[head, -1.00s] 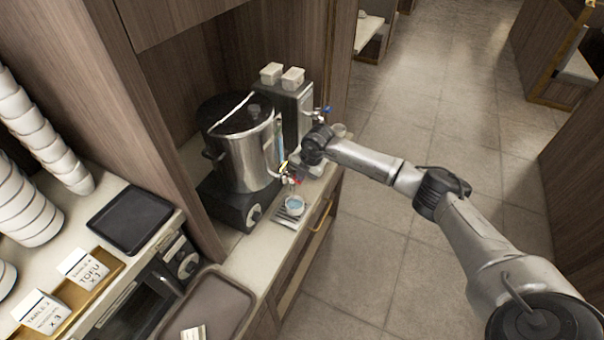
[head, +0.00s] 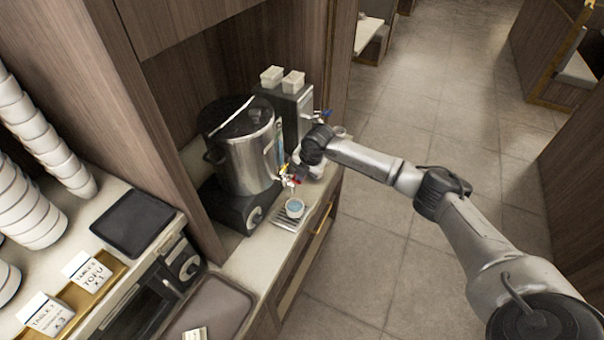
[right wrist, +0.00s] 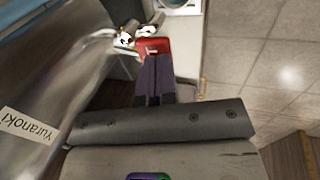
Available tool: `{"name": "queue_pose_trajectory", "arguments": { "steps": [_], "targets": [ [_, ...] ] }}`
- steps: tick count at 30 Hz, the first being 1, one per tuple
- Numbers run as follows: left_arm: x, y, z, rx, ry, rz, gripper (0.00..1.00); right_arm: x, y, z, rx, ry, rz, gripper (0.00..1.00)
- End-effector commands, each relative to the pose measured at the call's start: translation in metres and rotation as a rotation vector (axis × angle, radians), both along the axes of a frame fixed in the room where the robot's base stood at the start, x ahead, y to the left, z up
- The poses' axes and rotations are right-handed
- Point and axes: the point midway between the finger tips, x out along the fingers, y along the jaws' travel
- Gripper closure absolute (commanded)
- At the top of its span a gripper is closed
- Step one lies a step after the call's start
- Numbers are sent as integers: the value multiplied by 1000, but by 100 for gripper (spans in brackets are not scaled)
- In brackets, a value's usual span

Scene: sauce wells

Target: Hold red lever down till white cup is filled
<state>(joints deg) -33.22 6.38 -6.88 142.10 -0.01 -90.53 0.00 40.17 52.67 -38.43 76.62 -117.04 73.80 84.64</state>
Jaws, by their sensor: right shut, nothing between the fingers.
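The white cup (head: 295,209) stands on the drip tray (head: 287,222) below the urn's tap, with a bluish surface visible inside it. The red lever (head: 292,183) is on the tap at the front of the steel urn (head: 249,158). My right gripper (head: 293,171) is at the tap, small and partly hidden by its own wrist. In the right wrist view its dark fingers (right wrist: 154,66) are closed together, with their tips at the red lever (right wrist: 153,47). Nothing is between them. I cannot tell how far down the lever is. My left gripper is not in view.
A grey dispenser (head: 294,112) with a blue-handled tap and two white containers on top stands behind the urn. A dark tray (head: 132,222), stacked white bowls (head: 28,200) and order cards (head: 88,270) are at the left. Open floor lies to the right.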

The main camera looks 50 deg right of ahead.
Motion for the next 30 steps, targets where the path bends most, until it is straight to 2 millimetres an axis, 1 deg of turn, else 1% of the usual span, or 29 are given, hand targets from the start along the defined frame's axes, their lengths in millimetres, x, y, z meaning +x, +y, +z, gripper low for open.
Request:
{"name": "queue_pose_trajectory", "arguments": {
  "steps": [5, 11, 12, 18, 24, 30],
  "targets": [
    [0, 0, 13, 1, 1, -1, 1, -1, 0, 16, 0, 0, 0, 100],
    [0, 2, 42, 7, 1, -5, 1, -2, 0, 51, 0, 0, 1, 100],
    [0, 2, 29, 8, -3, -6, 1, -2, -1, 50, -1, -4, 3, 100],
    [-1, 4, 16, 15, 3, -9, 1, -5, -1, 90, -1, -4, 4, 100],
    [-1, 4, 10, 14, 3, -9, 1, -7, -2, 120, 0, -3, 1, 100],
    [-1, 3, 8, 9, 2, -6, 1, -8, -2, 136, 0, -1, 2, 100]
  ]
}}
